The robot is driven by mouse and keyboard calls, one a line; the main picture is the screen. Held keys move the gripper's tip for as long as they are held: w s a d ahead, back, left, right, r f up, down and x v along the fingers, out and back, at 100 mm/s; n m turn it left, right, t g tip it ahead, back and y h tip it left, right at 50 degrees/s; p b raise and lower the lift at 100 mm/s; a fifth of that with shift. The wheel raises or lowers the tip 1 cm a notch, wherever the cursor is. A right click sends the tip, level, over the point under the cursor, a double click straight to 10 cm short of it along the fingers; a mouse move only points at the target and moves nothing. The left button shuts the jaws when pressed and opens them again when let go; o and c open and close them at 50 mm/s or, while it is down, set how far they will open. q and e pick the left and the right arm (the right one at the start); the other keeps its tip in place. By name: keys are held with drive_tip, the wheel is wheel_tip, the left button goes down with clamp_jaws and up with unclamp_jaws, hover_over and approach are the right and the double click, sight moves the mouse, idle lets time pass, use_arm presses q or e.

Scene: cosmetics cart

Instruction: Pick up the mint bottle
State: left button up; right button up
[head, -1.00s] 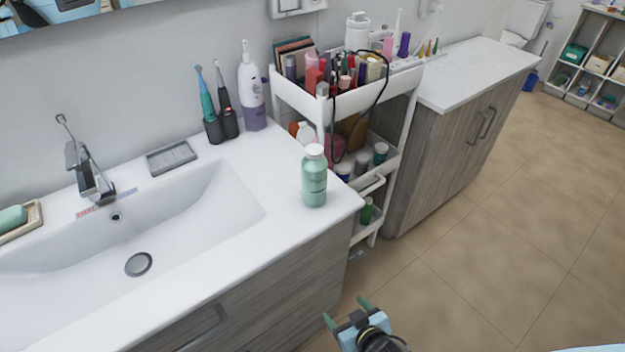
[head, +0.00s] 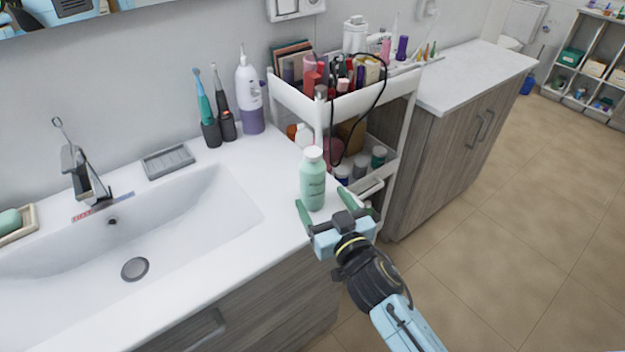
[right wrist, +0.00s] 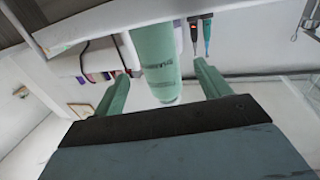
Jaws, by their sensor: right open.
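The mint bottle (head: 312,181) with a white cap stands upright on the right end of the white sink counter. My right gripper (head: 325,206) is open, with its green fingers pointing at the bottle from the front. In the right wrist view the bottle (right wrist: 155,60) appears between and beyond the two fingers of the right gripper (right wrist: 160,88), with a gap on each side. I cannot tell from the views whether the fingers reach around it. My left gripper is not in view.
A white cart (head: 345,103) full of cosmetics stands right behind the bottle. Electric toothbrushes (head: 218,115) and a purple-white bottle (head: 250,95) stand at the wall. The sink basin (head: 150,235) lies to the left. Floor at right is clear.

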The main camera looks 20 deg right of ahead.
sight(318, 193)
drive_tip(key=shift+w+a+f, duration=0.1)
drive_tip(key=shift+w+a, duration=0.05)
drive_tip(key=shift+w, duration=1.45)
drive_tip(key=shift+w+a, duration=0.15)
drive_tip(key=shift+w, duration=1.4)
drive_tip(key=shift+c, duration=0.3)
drive_tip(key=c, duration=1)
